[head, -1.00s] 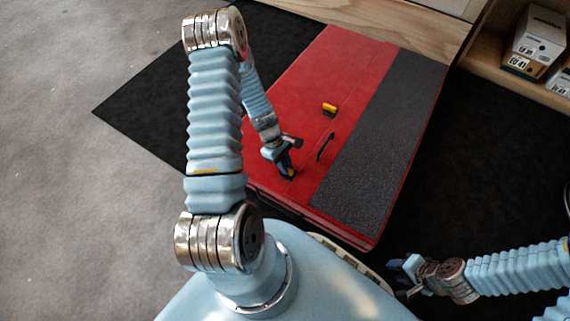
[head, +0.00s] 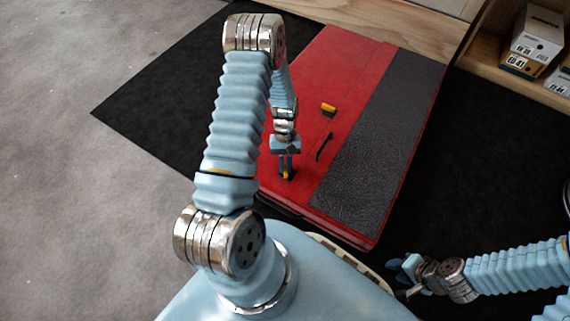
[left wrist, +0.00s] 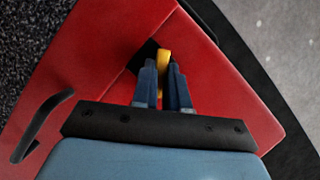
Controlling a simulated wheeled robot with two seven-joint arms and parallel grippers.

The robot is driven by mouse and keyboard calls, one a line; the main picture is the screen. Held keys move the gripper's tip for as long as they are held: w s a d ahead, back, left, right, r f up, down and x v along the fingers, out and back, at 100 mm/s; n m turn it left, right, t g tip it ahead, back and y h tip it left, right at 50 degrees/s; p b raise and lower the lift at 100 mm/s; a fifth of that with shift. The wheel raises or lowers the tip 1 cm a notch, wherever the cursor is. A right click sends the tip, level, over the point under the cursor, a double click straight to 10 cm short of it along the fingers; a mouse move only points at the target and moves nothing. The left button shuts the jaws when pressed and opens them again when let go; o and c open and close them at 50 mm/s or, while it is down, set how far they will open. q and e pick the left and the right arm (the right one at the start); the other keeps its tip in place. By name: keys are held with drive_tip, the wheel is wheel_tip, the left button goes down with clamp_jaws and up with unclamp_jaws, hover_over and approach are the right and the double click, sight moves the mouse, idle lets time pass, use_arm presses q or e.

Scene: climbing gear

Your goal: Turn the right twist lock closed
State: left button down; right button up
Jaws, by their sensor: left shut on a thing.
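A red crash pad (head: 350,60) lies flat on the floor with two yellow-topped twist locks on its top. The far twist lock (head: 328,108) is free, with nothing touching it. My left gripper (head: 287,174) points down at the near twist lock, close to the pad's near edge. In the left wrist view, the gripper's fingers (left wrist: 164,88) are shut on this lock's yellow tab (left wrist: 163,66), beside its black base (left wrist: 147,54). The fingers hide part of the lock. My right gripper (head: 400,276) is off the pad at the lower right, small and partly unclear.
A black strap handle (head: 324,147) lies on the pad between the locks; it also shows in the left wrist view (left wrist: 42,125). A dark grey textured strip (head: 385,130) covers the pad's right side. A wooden shelf with boxes (head: 536,38) stands at the far right. A black mat (head: 165,95) surrounds the pad.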

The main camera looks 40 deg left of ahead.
use_arm(q)
drive_tip(key=m+y, duration=0.1)
drive_tip(key=m, duration=0.2)
drive_tip(key=m+g+y, duration=0.1)
drive_tip(key=m, duration=0.2)
drive_tip(key=shift+w+d, duration=0.1)
drive_tip(key=shift+d, duration=0.05)
drive_tip(key=shift+m, duration=0.3)
drive_tip(key=c, duration=1.1)
unclamp_jaws()
drive_tip(key=shift+c, duration=0.2)
drive_tip(key=d+p+v, duration=0.1)
drive_tip(key=p+v, duration=0.1)
drive_tip(key=v, duration=1.1)
drive_tip(key=shift+a+r, duration=0.35)
drive_tip(key=shift+r, duration=0.1)
